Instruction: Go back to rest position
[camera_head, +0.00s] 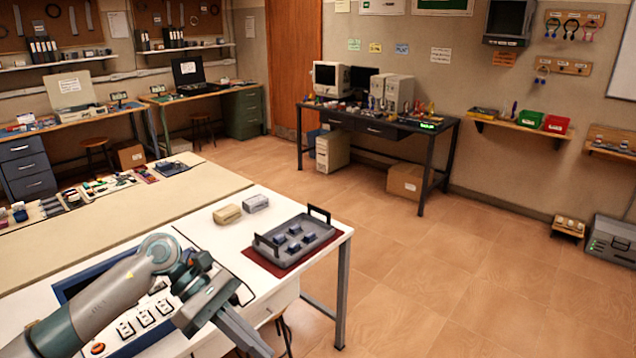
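My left arm comes in from the lower left over the white table (325,235). My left gripper (246,336) points down and to the right, in front of the table's near edge. Its fingers look like one grey bar, so I cannot tell whether it is open or shut, and I see nothing held in it. My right gripper is not in view. A grey tray (318,231) with two black handles and several small blue blocks (294,229) sits on a dark red mat (250,254), beyond the gripper and apart from it.
A yellowish block (227,214) and a grey block (256,203) lie behind the tray. A panel with white switches (145,319) is partly under my arm. The tiled floor (450,275) to the right is clear. A dark desk (380,130) with computers stands at the back wall.

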